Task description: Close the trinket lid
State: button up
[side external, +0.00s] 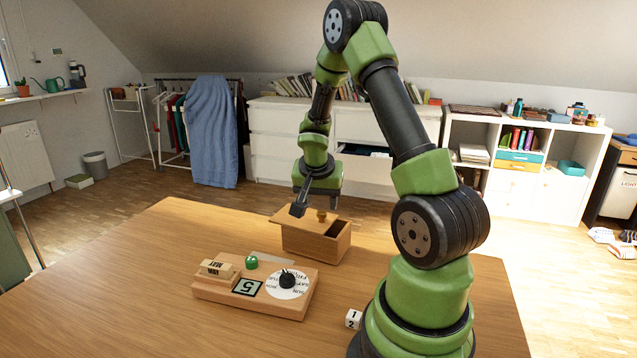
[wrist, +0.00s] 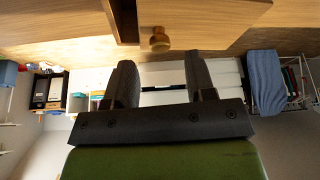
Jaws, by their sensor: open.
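The trinket box (side external: 318,246) is a light wooden box on the table. Its flat wooden lid (side external: 291,215) lies on top, shifted to the left so that it overhangs the box's left end. A dark opening shows at the box's right end. A small round wooden knob (side external: 321,215) stands on the lid. My gripper (side external: 315,204) is just above and behind the lid, fingers apart, holding nothing. In the wrist view, my gripper (wrist: 161,78) has open fingers, with the knob (wrist: 160,40) beyond the gap between them and the lid (wrist: 205,18) above. Contact is not visible.
A wooden board (side external: 252,293) with a green knob, a number tile and a dial stands in front of the box. A white die (side external: 353,319) lies near my base. The table (side external: 140,270) is clear at the left.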

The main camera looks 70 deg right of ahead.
jog(key=v, duration=0.7)
jog(key=shift+d, duration=0.1)
jog(key=m+y, duration=0.5)
jog(key=m, duration=0.7)
send_over(321, 212)
jog(key=shift+g, duration=0.4)
notch_tip(321, 212, down, 10)
jog(key=shift+r, duration=0.25)
